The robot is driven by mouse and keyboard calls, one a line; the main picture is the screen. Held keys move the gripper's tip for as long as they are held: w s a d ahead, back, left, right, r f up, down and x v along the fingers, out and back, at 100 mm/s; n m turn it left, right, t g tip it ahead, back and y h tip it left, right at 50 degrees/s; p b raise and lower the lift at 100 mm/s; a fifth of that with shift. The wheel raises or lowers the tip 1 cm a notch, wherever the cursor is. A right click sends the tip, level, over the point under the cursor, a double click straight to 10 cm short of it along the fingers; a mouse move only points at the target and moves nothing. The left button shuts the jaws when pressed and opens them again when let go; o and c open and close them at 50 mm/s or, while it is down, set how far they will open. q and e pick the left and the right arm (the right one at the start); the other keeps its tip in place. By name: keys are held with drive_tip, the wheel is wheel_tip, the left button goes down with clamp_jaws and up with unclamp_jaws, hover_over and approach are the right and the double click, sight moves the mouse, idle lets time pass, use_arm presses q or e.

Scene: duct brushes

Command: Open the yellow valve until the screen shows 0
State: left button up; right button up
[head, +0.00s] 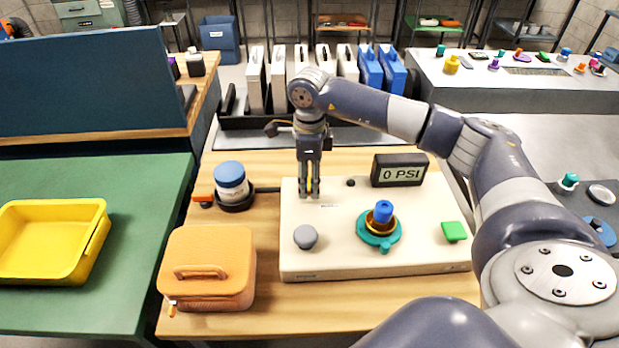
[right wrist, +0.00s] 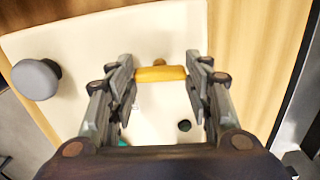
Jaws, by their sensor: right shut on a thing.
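The yellow valve handle (right wrist: 160,74) lies between the fingertips in the right wrist view, on the cream panel (head: 340,255). My right gripper (head: 309,194) points down at the back left of the panel and is shut on the handle; in the head view its fingers largely hide the handle. The dark display (head: 399,170) at the back of the panel reads "0 PSI". My left gripper is not in view.
On the panel are a grey knob (head: 305,236), a teal wheel with a blue top (head: 380,230), a green button (head: 454,231) and a small black knob (head: 351,182). An orange case (head: 208,262) and a blue-lidded jar (head: 232,182) stand left. A yellow tray (head: 50,208) is farther left.

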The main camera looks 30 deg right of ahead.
sight(310, 182)
drive_tip(key=o, duration=1)
drive_tip(key=shift+o, duration=0.2)
drive_tip(key=shift+r, duration=0.15)
wheel_tip(310, 182, up, 12)
